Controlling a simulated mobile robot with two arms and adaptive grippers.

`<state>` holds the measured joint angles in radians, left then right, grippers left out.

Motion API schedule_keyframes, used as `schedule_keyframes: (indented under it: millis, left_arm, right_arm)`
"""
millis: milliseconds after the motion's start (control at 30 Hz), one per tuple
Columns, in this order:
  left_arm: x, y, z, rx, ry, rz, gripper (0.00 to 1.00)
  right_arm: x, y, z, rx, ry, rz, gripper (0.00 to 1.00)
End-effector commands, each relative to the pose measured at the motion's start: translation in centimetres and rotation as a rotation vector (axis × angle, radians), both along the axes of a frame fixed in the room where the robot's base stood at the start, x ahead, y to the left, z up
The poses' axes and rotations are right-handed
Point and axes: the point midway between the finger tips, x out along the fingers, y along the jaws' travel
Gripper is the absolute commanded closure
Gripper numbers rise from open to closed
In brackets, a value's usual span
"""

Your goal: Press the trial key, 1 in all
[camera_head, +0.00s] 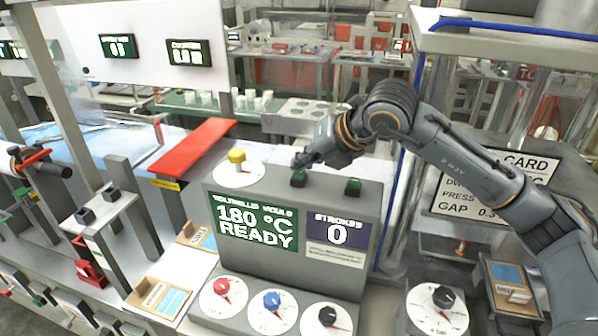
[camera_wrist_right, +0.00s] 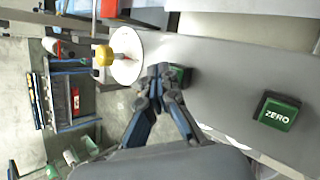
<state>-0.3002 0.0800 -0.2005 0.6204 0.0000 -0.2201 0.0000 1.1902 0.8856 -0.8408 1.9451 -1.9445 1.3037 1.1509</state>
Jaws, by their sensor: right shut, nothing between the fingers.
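The trial key appears to be the dark green key (camera_head: 298,181) on top of the grey console, though its label is not readable. It also shows in the wrist view (camera_wrist_right: 179,75), partly hidden behind my fingertips. My right gripper (camera_head: 300,166) is shut and empty, its fingertips pointing down at this key. I cannot tell whether they touch it. A second green key (camera_head: 352,187) stands to the right; in the wrist view it reads ZERO (camera_wrist_right: 279,113). The console's green screen (camera_head: 255,224) reads 180 °C READY. The strokes display (camera_head: 337,233) reads 0. My left gripper is not in view.
A yellow knob (camera_head: 236,156) on a white dial stands left of the keys. Red, blue and black knobs (camera_head: 272,302) line the console's lower front. A red bar (camera_head: 195,146) lies behind left. A CARD sign (camera_head: 505,180) stands at the right.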

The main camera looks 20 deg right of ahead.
Motion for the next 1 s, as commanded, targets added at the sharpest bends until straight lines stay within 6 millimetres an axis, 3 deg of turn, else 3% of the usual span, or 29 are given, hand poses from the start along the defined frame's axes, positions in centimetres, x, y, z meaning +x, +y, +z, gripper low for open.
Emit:
schedule_keyframes:
  millis: [633, 1000]
  left_arm:
    - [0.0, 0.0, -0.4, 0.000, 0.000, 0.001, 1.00]
    - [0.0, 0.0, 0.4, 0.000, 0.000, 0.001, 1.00]
  right_arm:
    - [0.0, 0.0, -0.4, -0.001, 0.002, 0.001, 1.00]
    - [0.0, 0.0, 1.4, 0.000, 0.001, 0.001, 1.00]
